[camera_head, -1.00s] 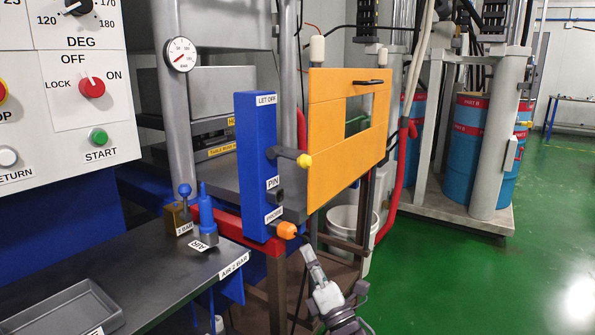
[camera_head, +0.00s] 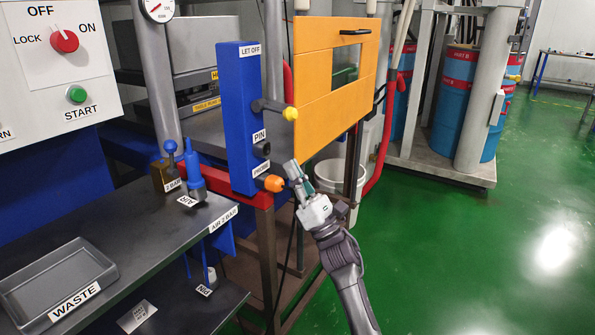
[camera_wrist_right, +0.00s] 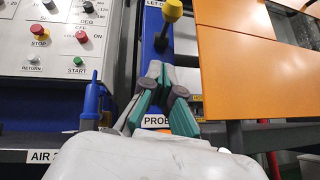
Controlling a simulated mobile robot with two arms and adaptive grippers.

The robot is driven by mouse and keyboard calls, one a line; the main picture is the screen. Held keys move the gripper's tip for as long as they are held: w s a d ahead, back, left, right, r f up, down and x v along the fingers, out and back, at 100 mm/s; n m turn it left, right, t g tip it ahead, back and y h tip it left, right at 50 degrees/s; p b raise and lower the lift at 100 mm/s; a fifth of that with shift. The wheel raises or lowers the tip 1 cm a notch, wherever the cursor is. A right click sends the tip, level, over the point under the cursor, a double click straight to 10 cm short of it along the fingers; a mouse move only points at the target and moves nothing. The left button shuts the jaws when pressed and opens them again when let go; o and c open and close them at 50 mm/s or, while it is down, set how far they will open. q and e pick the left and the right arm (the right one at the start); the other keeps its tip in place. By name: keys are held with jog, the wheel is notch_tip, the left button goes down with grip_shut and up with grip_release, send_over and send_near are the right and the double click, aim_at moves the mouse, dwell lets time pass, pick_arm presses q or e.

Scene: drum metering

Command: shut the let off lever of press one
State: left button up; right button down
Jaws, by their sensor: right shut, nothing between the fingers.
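The let off lever (camera_head: 272,106) is a dark arm with a yellow knob (camera_head: 290,114). It sticks out to the right, about level, from the blue post (camera_head: 236,130) labelled LET OFF. In the right wrist view the yellow knob (camera_wrist_right: 174,10) is at the top, above and beyond the fingers. My right gripper (camera_head: 291,166) is shut and empty, below the knob and apart from it, close to the orange probe tip (camera_head: 274,183). The right wrist view shows its fingers (camera_wrist_right: 164,72) in front of the post. My left gripper is not in view.
An orange guard door (camera_head: 335,105) stands just right of the lever. The bench at left holds a grey waste tray (camera_head: 100,262) and a blue air tool (camera_head: 194,170). A white bucket (camera_head: 329,177) stands behind my right arm. Green floor (camera_head: 450,235) is open at right.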

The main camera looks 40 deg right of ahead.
aim_at(277, 111)
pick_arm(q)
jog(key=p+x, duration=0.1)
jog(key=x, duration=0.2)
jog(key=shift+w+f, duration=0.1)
pick_arm(e)
jog(key=w+r, duration=0.4)
jog(key=r, duration=0.4)
jog(key=shift+r, duration=0.4)
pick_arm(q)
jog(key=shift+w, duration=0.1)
